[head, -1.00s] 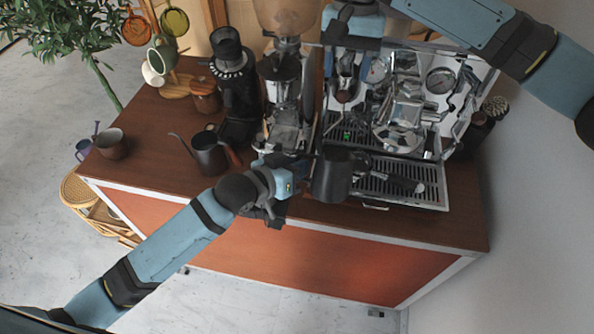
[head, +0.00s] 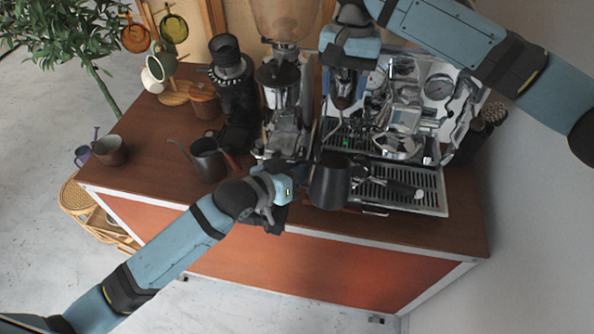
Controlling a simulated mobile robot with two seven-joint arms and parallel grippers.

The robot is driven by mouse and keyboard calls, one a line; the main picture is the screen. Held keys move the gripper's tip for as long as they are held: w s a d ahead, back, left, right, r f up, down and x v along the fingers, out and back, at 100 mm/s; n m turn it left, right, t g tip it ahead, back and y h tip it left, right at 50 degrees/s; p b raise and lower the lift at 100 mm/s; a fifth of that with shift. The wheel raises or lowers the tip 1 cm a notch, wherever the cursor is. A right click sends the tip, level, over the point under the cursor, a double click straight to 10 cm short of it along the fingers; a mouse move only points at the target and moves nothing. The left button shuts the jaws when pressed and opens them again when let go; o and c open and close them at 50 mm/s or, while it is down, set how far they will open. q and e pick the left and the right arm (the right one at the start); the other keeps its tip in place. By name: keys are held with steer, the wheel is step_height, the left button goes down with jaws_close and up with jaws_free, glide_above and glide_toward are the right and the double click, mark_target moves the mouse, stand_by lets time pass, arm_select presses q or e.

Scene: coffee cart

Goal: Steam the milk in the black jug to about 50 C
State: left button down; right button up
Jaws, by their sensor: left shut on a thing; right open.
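The black jug (head: 329,183) is upright at the front left of the espresso machine (head: 405,118), over the edge of its drip tray. My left gripper (head: 301,183) is shut on the jug from its left side. The milk inside cannot be made out. My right gripper (head: 340,97) is open and points down at the left part of the machine, above the left end of the drip tray and behind the jug. Its fingertips are small and partly blend with the machine, and I cannot tell whether they touch anything. The steam wand cannot be clearly told from the other metal parts.
A dark gooseneck kettle (head: 208,160) and a brown cup (head: 109,150) stand on the left of the wooden cart top (head: 150,130). A portafilter (head: 400,189) lies on the drip tray.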

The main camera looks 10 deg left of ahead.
mark_target(342, 97)
steer(key=shift+s+f, duration=0.2)
steer(key=shift+f, duration=0.7)
steer(key=shift+s+f, duration=0.2)
steer(key=shift+f, duration=0.7)
steer(key=shift+c, duration=0.2)
steer(key=c, duration=0.7)
steer(key=shift+c, duration=0.2)
